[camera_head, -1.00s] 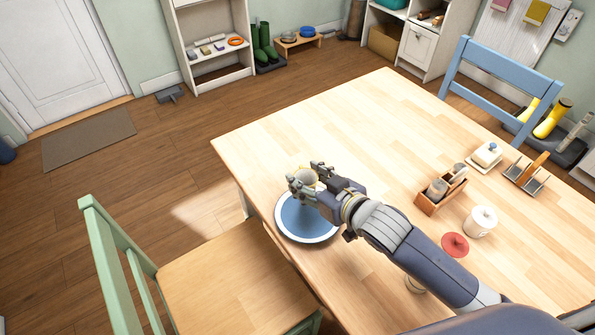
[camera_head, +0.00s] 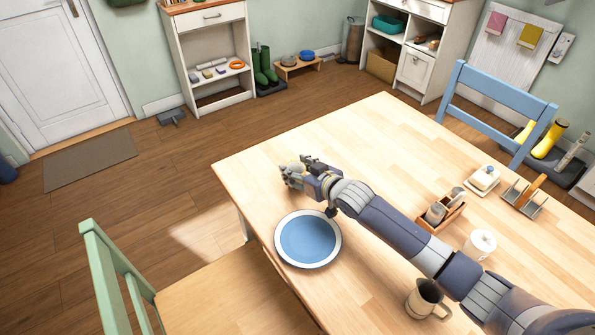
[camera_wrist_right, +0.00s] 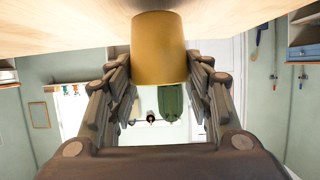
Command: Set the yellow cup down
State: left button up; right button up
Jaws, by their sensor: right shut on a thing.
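The yellow cup (camera_wrist_right: 159,48) shows in the right wrist view between the two fingers of my right gripper (camera_wrist_right: 160,75), which is shut on it. The wooden table surface shows right against the cup in that view; I cannot tell whether they touch. In the head view my right gripper (camera_head: 298,178) is over the table's near left part, just beyond the blue plate with a white rim (camera_head: 309,240). The cup is hidden by the fingers there. My left gripper is not in view.
A metal pitcher (camera_head: 427,299), a white lidded pot (camera_head: 480,244), a wooden caddy (camera_head: 440,216), a butter dish (camera_head: 484,180) and a toast rack (camera_head: 524,196) stand on the right of the table (camera_head: 370,135). The table's far middle is clear. A green chair (camera_head: 112,270) stands at the left.

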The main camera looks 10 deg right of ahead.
jog(key=shift+f, duration=0.5)
jog(key=o, duration=1.1)
jog(key=shift+f, duration=0.2)
jog(key=shift+r, duration=0.3)
jog(key=shift+s+d, duration=0.1)
jog(key=shift+s, duration=0.2)
jog(key=v, duration=1.1)
jog(key=shift+s, duration=0.15)
jog(key=shift+d, duration=0.1)
